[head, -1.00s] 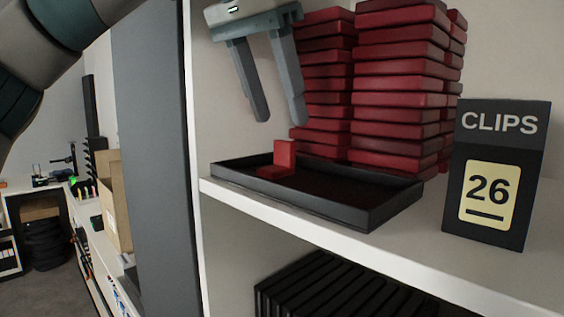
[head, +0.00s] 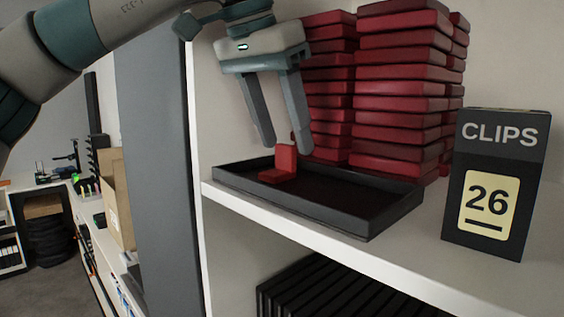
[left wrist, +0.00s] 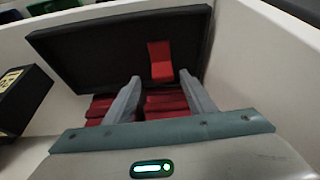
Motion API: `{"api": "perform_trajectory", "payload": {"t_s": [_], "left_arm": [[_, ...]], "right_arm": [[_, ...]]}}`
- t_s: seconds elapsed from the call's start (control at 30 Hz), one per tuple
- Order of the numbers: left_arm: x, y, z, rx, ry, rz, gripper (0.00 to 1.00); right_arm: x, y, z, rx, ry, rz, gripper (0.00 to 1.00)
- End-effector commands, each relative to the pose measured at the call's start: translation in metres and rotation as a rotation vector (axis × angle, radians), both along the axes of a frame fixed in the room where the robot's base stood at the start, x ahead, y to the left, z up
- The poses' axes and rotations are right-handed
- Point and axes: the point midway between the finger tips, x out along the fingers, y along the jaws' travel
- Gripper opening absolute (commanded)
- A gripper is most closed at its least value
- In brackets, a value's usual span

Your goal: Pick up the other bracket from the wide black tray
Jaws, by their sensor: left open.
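A red L-shaped bracket (head: 286,160) stands at the left part of the wide black tray (head: 345,211) on the white shelf. Its upright plate rises above the tray rim. My left gripper (head: 288,149) is open and empty, its fingertips close to the upper part of the bracket in the head view. In the left wrist view the bracket (left wrist: 160,62) lies beyond the fingertips (left wrist: 160,75), roughly in line with the gap between them, and the tray (left wrist: 100,52) spreads behind it. I cannot tell whether a finger touches the bracket. My right gripper is not in view.
Tall stacks of red boxes (head: 400,95) stand right behind the tray. A black CLIPS sign with 26 (head: 492,185) stands to its right. The grey upright panel (head: 160,160) bounds the shelf at left. Black items (head: 320,287) fill the shelf below.

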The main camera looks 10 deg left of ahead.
Motion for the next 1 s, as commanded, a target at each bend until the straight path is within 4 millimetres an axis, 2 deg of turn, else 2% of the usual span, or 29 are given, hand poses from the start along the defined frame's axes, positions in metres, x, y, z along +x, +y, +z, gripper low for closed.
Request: {"api": "perform_trajectory", "payload": {"t_s": [0.03,0.13,0.33,0.83,1.0], "left_arm": [[0.002,0.002,-0.002,0.002,0.001,0.001,0.5],[0.007,0.002,-0.014,0.002,0.003,0.0,0.5],[0.013,-0.003,-0.033,0.0,0.001,0.0,0.5],[0.013,-0.003,-0.035,-0.001,0.0,0.0,0.5],[0.014,-0.003,-0.035,0.0,0.0,0.0,0.09]], "right_arm": [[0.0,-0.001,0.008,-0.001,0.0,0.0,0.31],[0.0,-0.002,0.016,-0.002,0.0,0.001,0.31],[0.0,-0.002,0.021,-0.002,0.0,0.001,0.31],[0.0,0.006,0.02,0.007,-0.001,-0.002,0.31],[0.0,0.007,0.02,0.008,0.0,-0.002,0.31]]}}
